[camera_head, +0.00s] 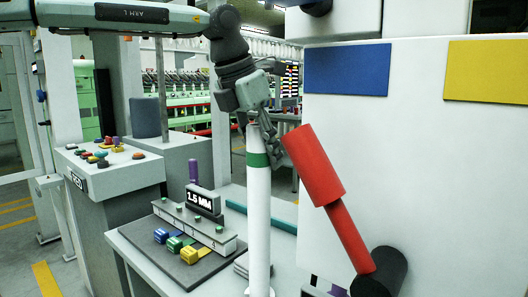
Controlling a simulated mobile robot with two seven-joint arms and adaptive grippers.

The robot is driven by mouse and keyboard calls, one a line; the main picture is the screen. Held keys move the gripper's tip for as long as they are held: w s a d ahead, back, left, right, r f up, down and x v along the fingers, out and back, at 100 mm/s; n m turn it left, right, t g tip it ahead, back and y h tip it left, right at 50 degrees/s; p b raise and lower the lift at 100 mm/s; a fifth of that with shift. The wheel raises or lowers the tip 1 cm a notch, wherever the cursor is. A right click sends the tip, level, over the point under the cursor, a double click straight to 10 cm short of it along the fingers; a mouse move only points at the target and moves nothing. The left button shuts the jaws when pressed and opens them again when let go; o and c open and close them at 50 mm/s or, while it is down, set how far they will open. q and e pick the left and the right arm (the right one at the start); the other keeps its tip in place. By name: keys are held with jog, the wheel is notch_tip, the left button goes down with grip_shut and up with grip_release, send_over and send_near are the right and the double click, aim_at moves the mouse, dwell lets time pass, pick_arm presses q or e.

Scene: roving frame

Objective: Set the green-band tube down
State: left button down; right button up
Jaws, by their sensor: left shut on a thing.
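The green-band tube (259,205) is a long white tube with a green band near its top. It is upright in the middle of the head view. My left gripper (257,124), on the arm from the upper left, is shut on the tube's top end, just above the band. The tube's lower end is near the bottom edge of the picture, and I cannot tell whether it touches a surface. My right gripper is not in view.
Left of the tube, a table (130,243) bears a dark mat with a grey block (195,228), colored clips and a "1.5 MM" sign (204,202). A tilted red cylinder (314,164) is close on the right. A button console (115,178) stands at left.

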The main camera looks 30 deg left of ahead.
pick_arm(q)
jog(key=c, duration=1)
grip_release()
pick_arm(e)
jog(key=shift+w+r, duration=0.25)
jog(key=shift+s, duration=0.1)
pick_arm(q)
jog(key=shift+r, duration=0.2)
jog(key=v, duration=1.2)
jog(key=shift+d, duration=0.1)
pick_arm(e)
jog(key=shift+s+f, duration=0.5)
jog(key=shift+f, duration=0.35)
